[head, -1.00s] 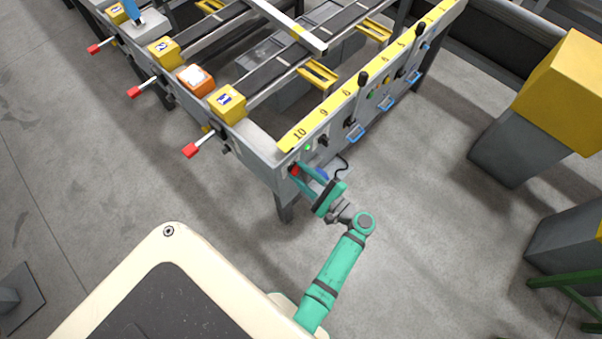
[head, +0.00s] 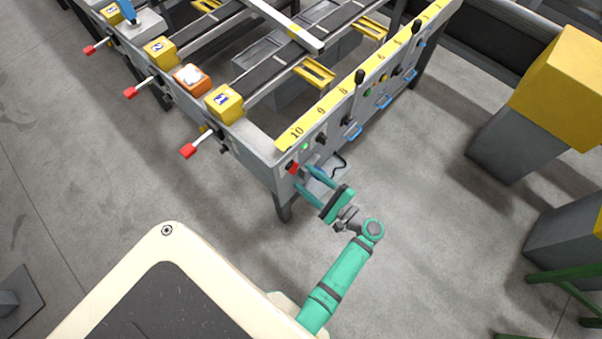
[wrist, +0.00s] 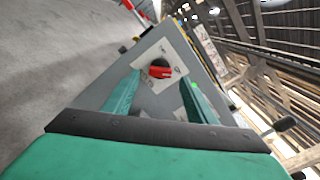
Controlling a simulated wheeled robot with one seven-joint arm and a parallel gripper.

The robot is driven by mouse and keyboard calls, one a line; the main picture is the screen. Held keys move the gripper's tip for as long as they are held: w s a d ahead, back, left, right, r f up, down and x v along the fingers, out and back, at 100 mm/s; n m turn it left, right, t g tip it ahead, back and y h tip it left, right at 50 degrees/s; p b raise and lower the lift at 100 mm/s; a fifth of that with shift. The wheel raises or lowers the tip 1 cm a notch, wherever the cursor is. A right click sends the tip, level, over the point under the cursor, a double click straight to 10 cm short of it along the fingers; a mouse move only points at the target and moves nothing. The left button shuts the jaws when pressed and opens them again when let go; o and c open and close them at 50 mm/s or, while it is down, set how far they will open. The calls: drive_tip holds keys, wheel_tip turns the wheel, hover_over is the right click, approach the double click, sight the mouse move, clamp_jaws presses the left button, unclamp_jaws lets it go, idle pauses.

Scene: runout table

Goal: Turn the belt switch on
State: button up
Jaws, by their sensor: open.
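The red belt switch (head: 292,168) is on the near end of the grey table's side panel, below the yellow number strip. In the wrist view the red knob (wrist: 160,69) sits on a pale plate with small markings, and its red handle lies roughly level. My gripper (head: 307,176) is in front of the panel, its green fingers spread and pointing at it. In the wrist view the fingers (wrist: 157,98) stand apart, one on each side below the knob, with nothing between them. The knob looks clear of both fingers.
The runout table's yellow number strip (head: 340,98) runs along the top of the panel. A green lamp (head: 305,146), black levers (head: 360,77) and blue handles (head: 353,131) line the panel. Red-tipped levers (head: 188,151) stick out at the left.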

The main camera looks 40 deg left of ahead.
drive_tip(key=d, duration=0.6)
drive_tip(key=shift+s+d, duration=0.2)
drive_tip(key=shift+d, duration=0.2)
